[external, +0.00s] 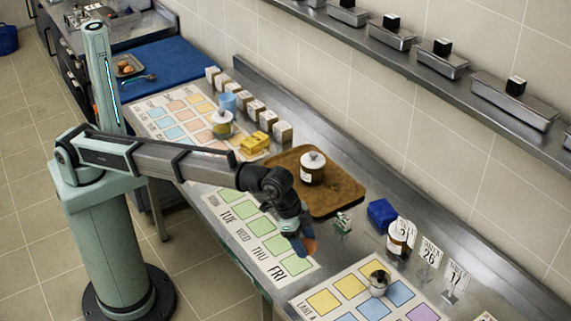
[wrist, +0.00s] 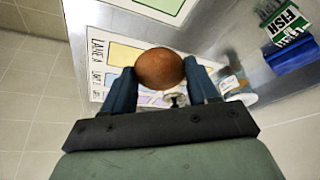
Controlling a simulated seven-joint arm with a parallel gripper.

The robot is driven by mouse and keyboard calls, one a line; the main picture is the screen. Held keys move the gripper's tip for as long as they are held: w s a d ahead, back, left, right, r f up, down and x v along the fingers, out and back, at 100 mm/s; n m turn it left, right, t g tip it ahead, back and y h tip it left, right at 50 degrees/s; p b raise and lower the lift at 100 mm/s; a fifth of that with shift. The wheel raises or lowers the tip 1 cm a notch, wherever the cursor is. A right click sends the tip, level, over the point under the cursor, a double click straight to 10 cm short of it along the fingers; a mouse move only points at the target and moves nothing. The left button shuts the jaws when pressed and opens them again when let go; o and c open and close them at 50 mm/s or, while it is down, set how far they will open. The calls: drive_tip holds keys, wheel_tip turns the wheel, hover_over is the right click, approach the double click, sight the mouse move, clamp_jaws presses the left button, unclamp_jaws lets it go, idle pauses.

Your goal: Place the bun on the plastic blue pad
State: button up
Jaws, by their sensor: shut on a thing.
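A round brown bun (wrist: 159,68) sits between the two blue fingers of my gripper (wrist: 161,72) in the wrist view, which are shut on it. In the external view my gripper (external: 301,239) is over the front edge of the steel counter, by the "FRI" end of the day chart, with the bun (external: 312,246) partly hidden behind a finger. A large flat blue pad (external: 178,62) lies at the far left end of the counter, well away from my gripper. It is not in the wrist view.
A tray (external: 129,65) with round brownish things and a utensil are on or by the blue pad. A brown board (external: 335,188) with a lidded jar (external: 313,168) lies mid-counter. A small blue block (external: 382,213), sign cards, jars and yellow blocks (external: 255,143) stand around. A shelf runs along the wall.

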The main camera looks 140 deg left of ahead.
drive_tip(key=s+a+n, duration=0.1)
drive_tip(key=s+a, duration=0.3)
drive_tip(key=a, duration=0.7)
wheel_tip(320, 180, up, 4)
drive_tip(key=n+g+y, duration=0.2)
drive_tip(key=n, duration=0.2)
hover_over(386, 208)
drive_tip(key=d, duration=0.1)
drive_tip(key=shift+n, duration=0.8)
drive_tip(key=shift+s+d+f, duration=0.1)
drive_tip(key=shift+s+f, duration=0.05)
drive_tip(key=shift+f, duration=2.35)
drive_tip(key=shift+s+d+f, duration=0.1)
drive_tip(key=shift+s+f, duration=0.05)
drive_tip(key=shift+f, duration=2.3)
drive_tip(key=shift+f, duration=0.1)
drive_tip(key=o, duration=1)
drive_tip(key=shift+o, duration=0.2)
